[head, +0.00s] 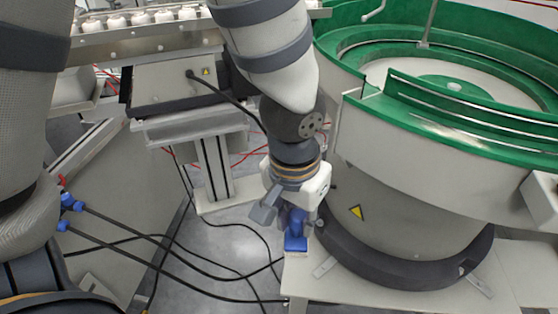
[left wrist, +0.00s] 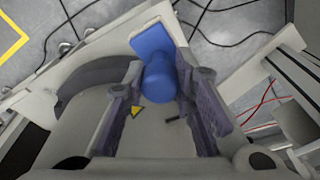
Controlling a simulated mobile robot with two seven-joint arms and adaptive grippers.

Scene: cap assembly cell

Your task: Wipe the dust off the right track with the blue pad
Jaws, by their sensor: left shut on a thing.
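My left gripper (head: 292,212) points down beside the big feeder bowl, shut on the blue pad (head: 296,243). The pad hangs below the fingers, above the corner of the feeder's base plate. In the left wrist view, the blue pad (left wrist: 152,40) shows as a flat block with a round handle between the two fingers of the left gripper (left wrist: 165,88). A rail (head: 145,38) with several white caps runs across the upper left. I cannot tell whether it is the right track, and no dust can be made out. My right gripper is out of view.
The feeder bowl (head: 430,150), grey outside with green inner ledges, fills the right side, close to my left arm. A grey stand (head: 212,165) is left of the gripper. Black cables (head: 190,262) and red wires cross the floor.

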